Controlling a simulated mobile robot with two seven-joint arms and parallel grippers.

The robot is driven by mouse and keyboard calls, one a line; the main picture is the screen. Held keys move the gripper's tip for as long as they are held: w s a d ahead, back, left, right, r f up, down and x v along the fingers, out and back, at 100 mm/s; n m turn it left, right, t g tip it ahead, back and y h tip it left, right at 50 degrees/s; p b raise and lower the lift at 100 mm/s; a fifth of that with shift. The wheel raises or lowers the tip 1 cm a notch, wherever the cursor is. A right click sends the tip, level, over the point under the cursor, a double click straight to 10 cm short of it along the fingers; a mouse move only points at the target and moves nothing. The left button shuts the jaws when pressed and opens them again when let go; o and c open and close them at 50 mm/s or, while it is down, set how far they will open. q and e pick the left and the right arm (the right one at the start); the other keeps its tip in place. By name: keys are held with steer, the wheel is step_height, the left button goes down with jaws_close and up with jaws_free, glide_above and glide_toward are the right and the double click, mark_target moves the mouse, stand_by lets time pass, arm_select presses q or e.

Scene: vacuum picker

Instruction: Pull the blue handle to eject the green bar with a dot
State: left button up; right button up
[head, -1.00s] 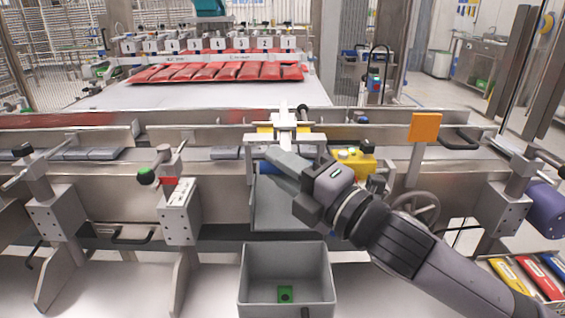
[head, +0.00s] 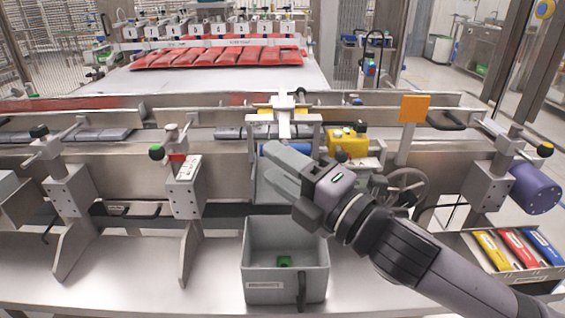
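A blue part (head: 271,149), which looks like the blue handle, shows in the middle of the machine under a white bracket, partly hidden by my gripper. My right gripper (head: 266,162) reaches in from the lower right, with its grey fingers just in front of and below the blue part. I cannot tell whether the fingers touch it or how far apart they are. A small green piece (head: 285,262) lies on the floor of the grey bin (head: 285,293) below; it may be the green bar, but no dot can be made out now. My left gripper is not in view.
A yellow block (head: 347,141) and a handwheel (head: 405,188) are right of my gripper. An orange plate (head: 413,108) stands on a post. Clamp posts line the rail. A tray (head: 512,272) of coloured bars is at lower right. Red packs (head: 218,57) lie behind.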

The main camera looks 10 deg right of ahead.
steer(key=shift+w, duration=0.15)
steer(key=shift+d, duration=0.15)
steer(key=b+v, duration=0.1)
steer(key=v, duration=0.6)
steer(key=shift+f, duration=0.1)
stand_by(0.3)
